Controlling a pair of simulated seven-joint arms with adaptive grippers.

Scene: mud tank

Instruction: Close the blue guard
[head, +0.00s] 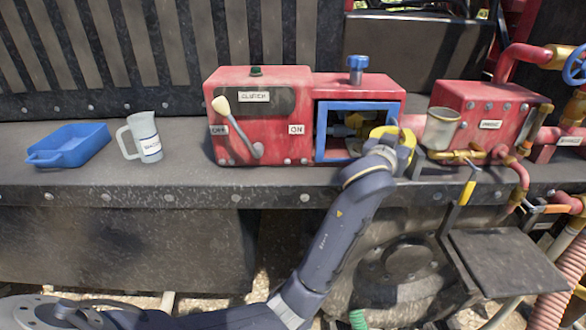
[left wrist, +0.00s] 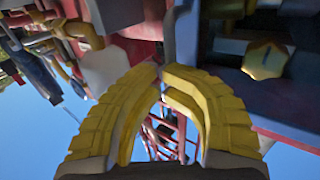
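The blue guard (head: 321,131) shows as a blue frame on the front of the red machine housing. Brass fittings show through it, and its lower right part is hidden by my left gripper. My left gripper (head: 397,138) has yellow fingers and is at the frame's right side. In the left wrist view, the curved fingers of the left gripper (left wrist: 160,70) come together at their tips, with no clear object between them. Whether it touches the guard cannot be told. My right gripper is not in view.
The red clutch box (head: 290,92) with its lever (head: 236,126) stands left of the guard. A red tank (head: 470,98) with a metal cup (head: 441,129) and pipes is close on the right. A white jug (head: 147,136) and blue tray (head: 72,146) stand on the left of the ledge.

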